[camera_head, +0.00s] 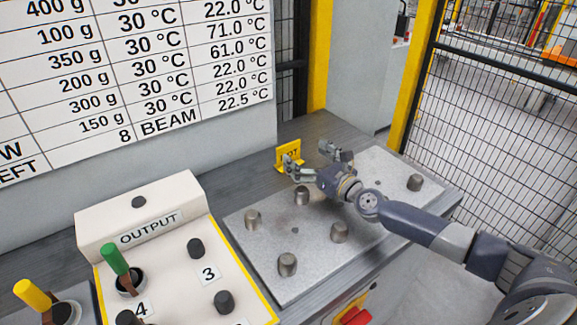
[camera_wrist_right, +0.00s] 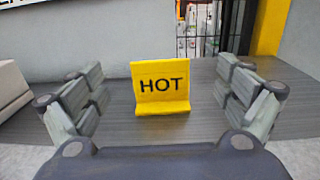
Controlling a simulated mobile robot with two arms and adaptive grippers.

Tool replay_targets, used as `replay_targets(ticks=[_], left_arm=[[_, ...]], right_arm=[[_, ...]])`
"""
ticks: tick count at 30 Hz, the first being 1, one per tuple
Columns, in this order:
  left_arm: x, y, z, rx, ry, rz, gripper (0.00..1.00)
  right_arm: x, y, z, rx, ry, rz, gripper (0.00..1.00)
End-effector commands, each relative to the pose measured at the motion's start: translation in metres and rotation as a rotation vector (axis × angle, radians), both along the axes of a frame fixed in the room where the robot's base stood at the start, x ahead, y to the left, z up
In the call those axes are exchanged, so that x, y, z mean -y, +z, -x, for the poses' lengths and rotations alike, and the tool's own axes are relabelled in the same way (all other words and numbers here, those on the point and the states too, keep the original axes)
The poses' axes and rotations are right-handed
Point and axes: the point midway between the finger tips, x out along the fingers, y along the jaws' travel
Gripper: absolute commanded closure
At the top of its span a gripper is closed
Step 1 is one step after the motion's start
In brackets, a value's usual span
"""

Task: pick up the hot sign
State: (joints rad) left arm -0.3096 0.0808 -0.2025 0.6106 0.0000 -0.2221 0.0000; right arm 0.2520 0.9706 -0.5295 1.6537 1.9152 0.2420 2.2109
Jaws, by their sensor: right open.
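The hot sign (camera_wrist_right: 160,86) is a small yellow folded plate with black "HOT" lettering. It stands upright on the grey bench top, centred between my right fingers in the right wrist view. In the head view the hot sign (camera_head: 283,156) stands behind the metal plate, partly covered by my right gripper (camera_head: 318,158). My right gripper is open, and its fingers (camera_wrist_right: 163,98) are spread wide to either side of the sign with clear gaps. Nothing is between the fingers and the sign. My left gripper is not in the head view.
A metal plate (camera_head: 263,265) with several upright pegs lies under my right arm. An OUTPUT box (camera_head: 178,215) with a green-handled item and dark pegs stands at left. A wall chart (camera_head: 130,75) is behind. A mesh fence (camera_head: 490,120) and a red switch (camera_head: 354,317) are at right and front.

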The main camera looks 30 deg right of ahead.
Motion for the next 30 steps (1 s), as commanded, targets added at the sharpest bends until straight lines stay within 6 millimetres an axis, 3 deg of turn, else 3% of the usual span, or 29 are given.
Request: replay_targets(ticks=[1,3,12,22,30], left_arm=[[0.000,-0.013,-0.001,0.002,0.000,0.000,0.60],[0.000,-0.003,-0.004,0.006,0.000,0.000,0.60],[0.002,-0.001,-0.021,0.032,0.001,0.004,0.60],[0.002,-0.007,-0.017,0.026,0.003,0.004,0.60],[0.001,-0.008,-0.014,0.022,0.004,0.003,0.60]], right_arm=[[0.000,-0.017,0.000,-0.001,0.000,0.000,0.06],[-0.001,-0.004,-0.012,0.005,-0.002,-0.002,0.06],[-0.005,-0.006,-0.029,0.001,0.001,0.001,0.06],[-0.012,-0.006,-0.067,0.002,0.000,0.001,0.06],[-0.013,-0.006,-0.074,-0.001,0.002,0.002,0.06]])
